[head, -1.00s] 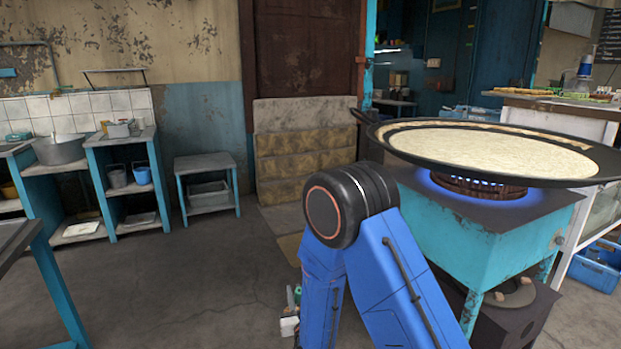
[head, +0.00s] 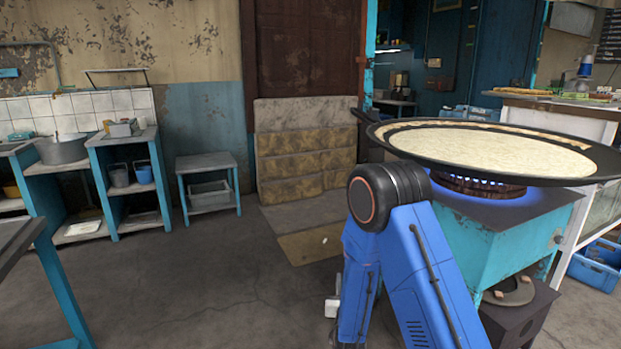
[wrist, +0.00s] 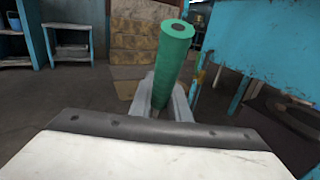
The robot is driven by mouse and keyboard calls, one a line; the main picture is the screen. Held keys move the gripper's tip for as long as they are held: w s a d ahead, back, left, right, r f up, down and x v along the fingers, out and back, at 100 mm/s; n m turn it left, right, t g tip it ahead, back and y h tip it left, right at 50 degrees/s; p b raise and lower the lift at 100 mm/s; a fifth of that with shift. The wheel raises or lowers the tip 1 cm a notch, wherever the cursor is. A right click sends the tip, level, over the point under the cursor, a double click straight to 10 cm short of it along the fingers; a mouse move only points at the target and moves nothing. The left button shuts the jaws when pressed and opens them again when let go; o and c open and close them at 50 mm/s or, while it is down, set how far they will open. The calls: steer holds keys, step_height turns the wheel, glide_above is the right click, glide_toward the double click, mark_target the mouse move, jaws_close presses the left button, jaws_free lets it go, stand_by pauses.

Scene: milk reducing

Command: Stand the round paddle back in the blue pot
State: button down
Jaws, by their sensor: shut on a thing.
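In the wrist view my gripper (wrist: 168,102) is shut on a green cylinder (wrist: 170,62), which looks like the round paddle's handle. It points up and away, with a dark hole in its end. The paddle's round head is not visible. In the head view my blue arm hides most of the gripper and the held thing. Two small pots stand on the cabinet shelf at the left in the head view; the right one is a bluer pot (head: 142,173). A blue pot (wrist: 14,21) also shows at the wrist view's top left edge. My gripper is well apart from it.
A teal burner stand (head: 500,235) with a wide pan (head: 385,140) and flatbread is close on the right. A low stool (head: 206,163) stands beside the teal cabinet. A table edge (head: 22,240) is at the near left. The floor between is clear.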

steer(key=w+d+m+h, duration=0.2)
steer(key=d+h, duration=0.2)
steer(key=d, duration=1.3)
steer(key=shift+w+d+r+m+g, duration=0.15)
steer(key=shift+w+d+m+g, duration=0.05)
steer(key=shift+w+m+g, duration=0.2)
